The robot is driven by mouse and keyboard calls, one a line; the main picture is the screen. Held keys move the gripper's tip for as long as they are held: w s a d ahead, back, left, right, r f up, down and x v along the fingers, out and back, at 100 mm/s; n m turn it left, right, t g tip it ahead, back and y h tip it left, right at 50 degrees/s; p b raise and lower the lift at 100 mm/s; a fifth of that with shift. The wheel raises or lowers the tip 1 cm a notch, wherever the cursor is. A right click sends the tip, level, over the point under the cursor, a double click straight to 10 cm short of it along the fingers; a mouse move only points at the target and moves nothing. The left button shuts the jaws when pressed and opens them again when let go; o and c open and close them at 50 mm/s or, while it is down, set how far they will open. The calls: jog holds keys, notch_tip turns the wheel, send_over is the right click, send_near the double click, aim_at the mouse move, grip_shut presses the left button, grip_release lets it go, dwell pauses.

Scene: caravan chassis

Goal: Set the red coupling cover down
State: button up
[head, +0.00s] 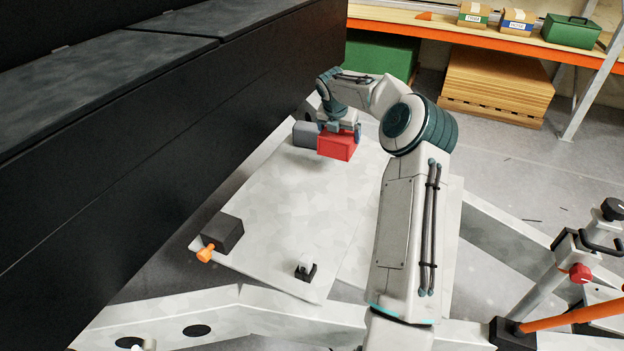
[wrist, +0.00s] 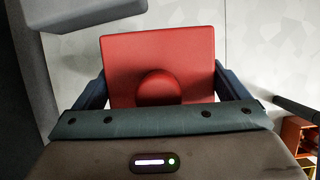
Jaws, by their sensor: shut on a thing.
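The red coupling cover (head: 336,146) is a red box at the far end of the pale panel (head: 300,205) in the head view. In the wrist view the red coupling cover (wrist: 150,60) shows a flat top with a round knob (wrist: 159,86). My gripper (head: 340,130) is above it in the head view, its dark fingers on either side of it in the wrist view (wrist: 160,90). The gripper is shut on the cover. Whether the cover's underside touches the panel is hard to tell.
A grey block (head: 306,134) stands just left of the cover. A dark box (head: 222,233) with an orange fitting (head: 205,254) and a small black bracket (head: 306,269) sit on the near panel. A tall black wall (head: 150,130) runs along the left. The panel's middle is clear.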

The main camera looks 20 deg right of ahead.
jog(key=shift+w+a+f, duration=0.15)
jog(key=shift+a+f, duration=2.5)
jog(key=shift+a, duration=0.25)
jog(key=shift+w+a+f, duration=0.15)
jog(key=shift+a+f, duration=2.5)
jog(key=shift+a, duration=0.25)
jog(key=shift+f, duration=0.15)
